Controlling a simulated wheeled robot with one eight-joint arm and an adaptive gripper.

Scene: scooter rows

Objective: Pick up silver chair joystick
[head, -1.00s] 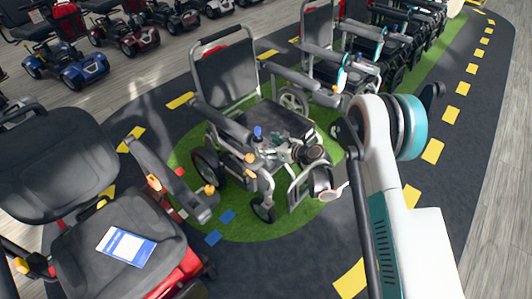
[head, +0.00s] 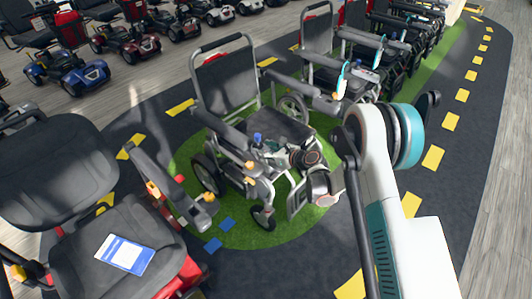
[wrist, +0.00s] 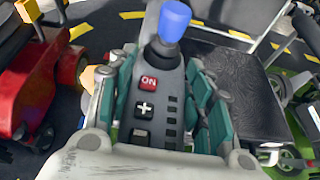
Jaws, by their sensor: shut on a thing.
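The silver chair (head: 228,75), a silver-framed wheelchair with a black seat and back, stands on a green patch in the middle of the head view. Its joystick (head: 257,138) has a blue knob and sits at the front of the armrest on the left. In the wrist view the joystick (wrist: 172,22) rises from a dark control panel (wrist: 158,105) with a red ON button and a plus button. My gripper (wrist: 163,80) is shut on this joystick unit, with its teal-padded fingers along both sides of the panel. Its underside is hidden.
More wheelchairs (head: 365,45) stand behind on the right. Mobility scooters (head: 68,68) line the back left. Dark floor with yellow dashes is clear at the right.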

